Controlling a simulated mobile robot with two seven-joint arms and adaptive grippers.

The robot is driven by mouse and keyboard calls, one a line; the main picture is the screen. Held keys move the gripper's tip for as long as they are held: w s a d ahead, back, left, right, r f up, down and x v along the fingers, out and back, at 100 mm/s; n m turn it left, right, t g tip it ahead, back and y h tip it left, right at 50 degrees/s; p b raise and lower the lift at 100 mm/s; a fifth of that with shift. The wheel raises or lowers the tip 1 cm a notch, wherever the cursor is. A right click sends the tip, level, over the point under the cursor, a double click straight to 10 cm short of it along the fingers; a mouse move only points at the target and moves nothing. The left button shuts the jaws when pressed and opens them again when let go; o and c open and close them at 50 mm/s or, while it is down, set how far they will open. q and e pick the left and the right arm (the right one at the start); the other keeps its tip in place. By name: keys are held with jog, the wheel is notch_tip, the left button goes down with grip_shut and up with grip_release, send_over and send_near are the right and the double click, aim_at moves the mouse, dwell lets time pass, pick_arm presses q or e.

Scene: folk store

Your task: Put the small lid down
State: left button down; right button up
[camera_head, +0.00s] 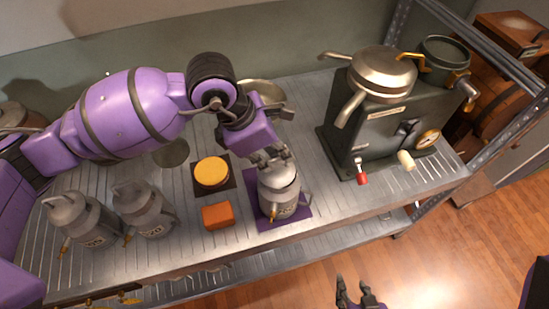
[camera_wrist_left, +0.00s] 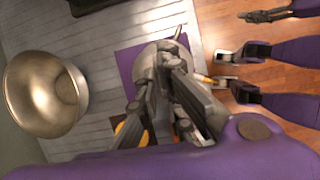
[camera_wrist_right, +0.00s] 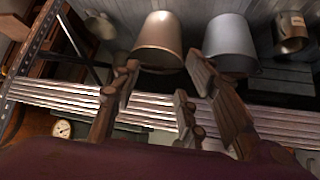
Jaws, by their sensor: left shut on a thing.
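A grey metal canister (camera_head: 280,202) stands upright on a purple mat (camera_head: 300,218) at the shelf's front middle. My left gripper (camera_head: 270,156) is directly above it, its fingers pointing down at the canister's top. It is shut on the small lid (camera_head: 277,172), a grey piece at the top of the canister. I cannot tell whether the lid rests on the rim or is just above it. In the left wrist view the fingers (camera_wrist_left: 163,70) largely hide the lid, with the purple mat around. My right gripper (camera_head: 357,296) is open and empty, low in front of the shelf.
Two similar canisters (camera_head: 145,212) (camera_head: 83,222) stand at the left. A yellow round piece (camera_head: 212,171) on a dark mat and an orange block (camera_head: 217,215) lie beside the purple mat. A metal bowl (camera_head: 262,92) is behind; a dark machine (camera_head: 385,125) stands at right.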

pick_arm(q)
notch_tip(320, 180, up, 3)
jog(key=shift+f, duration=0.2)
jog(key=s+r+p, duration=0.4)
jog(key=s+r, duration=0.6)
jog(key=s, duration=0.4)
jog(key=w+a+f+m+g+y, duration=0.1)
jog(key=w+a+m+g+y, duration=0.1)
jog(key=w+a+m, duration=0.3)
jog(key=w+a+f+m+g+y, duration=0.1)
jog(key=w+a+m, duration=0.4)
jog(key=a+m, duration=0.6)
jog(key=m+g+y, duration=0.1)
jog(key=m+g, duration=0.1)
jog(key=m, duration=0.3)
jog(key=shift+w+a+f+g, duration=0.15)
jog(key=shift+w+f+g, duration=0.15)
jog(key=shift+w, duration=0.05)
pick_arm(e)
jog(key=r, duration=0.1)
jog(key=w+a+r, duration=0.1)
jog(key=w+r, duration=0.1)
jog(key=r, duration=0.1)
jog(key=shift+a+r, duration=0.1)
jog(key=shift+a, duration=0.1)
